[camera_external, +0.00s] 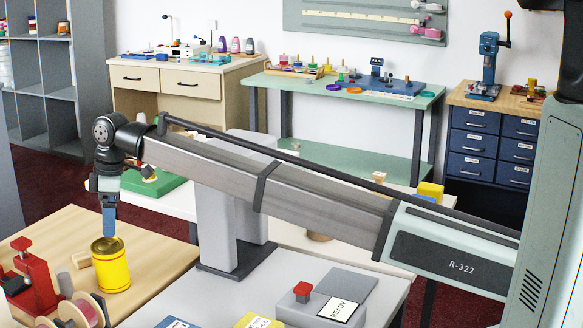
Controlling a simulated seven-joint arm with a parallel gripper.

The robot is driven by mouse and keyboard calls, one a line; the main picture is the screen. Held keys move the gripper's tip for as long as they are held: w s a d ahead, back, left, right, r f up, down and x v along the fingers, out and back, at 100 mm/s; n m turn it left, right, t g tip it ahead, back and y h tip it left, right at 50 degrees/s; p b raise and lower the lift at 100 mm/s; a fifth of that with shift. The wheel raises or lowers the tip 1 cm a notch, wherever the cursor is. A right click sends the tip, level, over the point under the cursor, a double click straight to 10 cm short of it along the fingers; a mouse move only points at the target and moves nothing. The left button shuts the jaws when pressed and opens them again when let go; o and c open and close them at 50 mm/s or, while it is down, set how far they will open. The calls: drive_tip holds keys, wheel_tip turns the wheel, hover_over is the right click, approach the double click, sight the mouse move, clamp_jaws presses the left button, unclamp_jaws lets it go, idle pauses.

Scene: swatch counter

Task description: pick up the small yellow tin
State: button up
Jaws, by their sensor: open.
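A small yellow tin (111,271) stands upright on the light wooden counter (160,262) at the lower left. It has thin darker bands around it and a brownish-gold top. My gripper (109,232) points down at the tin, with its blue fingertips at or just above the top rim. It is open, though the fingers overlap from this side and the gap between them is hidden. I cannot tell whether the fingertips touch the tin.
A grey table (225,300) with a red-button box (318,303) is to the right. The counter behind the tin is clear.

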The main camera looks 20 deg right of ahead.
wheel_tip(320, 180, up, 19)
drive_tip(key=w+d+n+h, duration=0.1)
drive_tip(key=w+d+n, duration=0.1)
drive_tip(key=w+d, duration=0.95)
drive_tip(key=w+d+n, duration=0.2)
drive_tip(key=w+d, duration=0.6)
drive_tip(key=d, duration=0.6)
drive_tip(key=w+d+n, duration=0.2)
drive_tip(key=w+d, duration=0.2)
drive_tip(key=d, duration=0.9)
drive_tip(key=w+d+n, duration=0.1)
drive_tip(key=w+d, duration=0.4)
drive_tip(key=d, duration=0.9)
drive_tip(key=shift+h, duration=0.4)
drive_tip(key=f, duration=2.6)
drive_tip(key=shift+s+f, duration=0.25)
drive_tip(key=shift+f, duration=0.1)
drive_tip(key=shift+s+a+f, duration=0.1)
drive_tip(key=shift+s+f, duration=0.05)
drive_tip(key=shift+f, duration=1.2)
drive_tip(key=shift+s+a+f, duration=0.1)
drive_tip(key=shift+f, duration=1.2)
drive_tip(key=c, duration=1.3)
